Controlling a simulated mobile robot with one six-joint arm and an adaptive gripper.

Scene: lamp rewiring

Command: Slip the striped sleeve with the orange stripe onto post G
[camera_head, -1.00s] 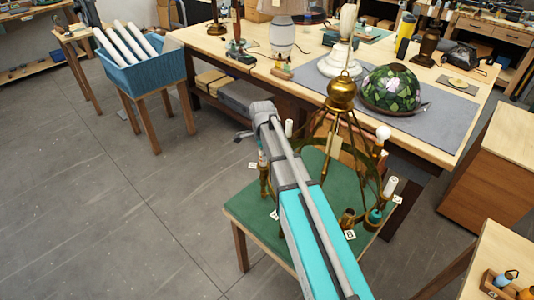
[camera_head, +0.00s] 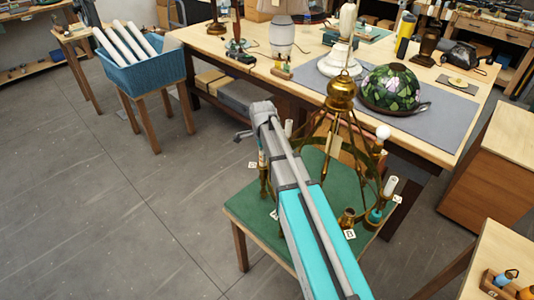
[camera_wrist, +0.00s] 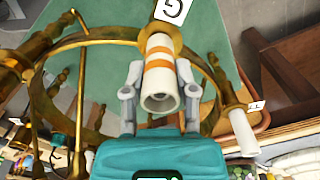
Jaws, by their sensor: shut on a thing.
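The striped sleeve (camera_wrist: 158,85), white with orange bands, is between the fingers of my gripper (camera_wrist: 160,72) in the wrist view. My gripper is shut on it. The sleeve's open near end faces the camera. Its far end meets a brass cup (camera_wrist: 160,33) on the chandelier ring, beside the tag marked G (camera_wrist: 173,10). I cannot tell how far the sleeve is around post G, as the sleeve hides the post. In the head view the brass chandelier (camera_head: 341,95) stands on the green-topped table (camera_head: 240,205); my arm covers the gripper and sleeve.
A plain white sleeve (camera_wrist: 243,130) stands on another ring arm at right in the wrist view. The tag marked B (camera_head: 349,234) is at the ring's front. The workbench (camera_head: 215,45) with lamps is behind. A blue bin (camera_head: 145,68) holds white tubes. Open floor lies left.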

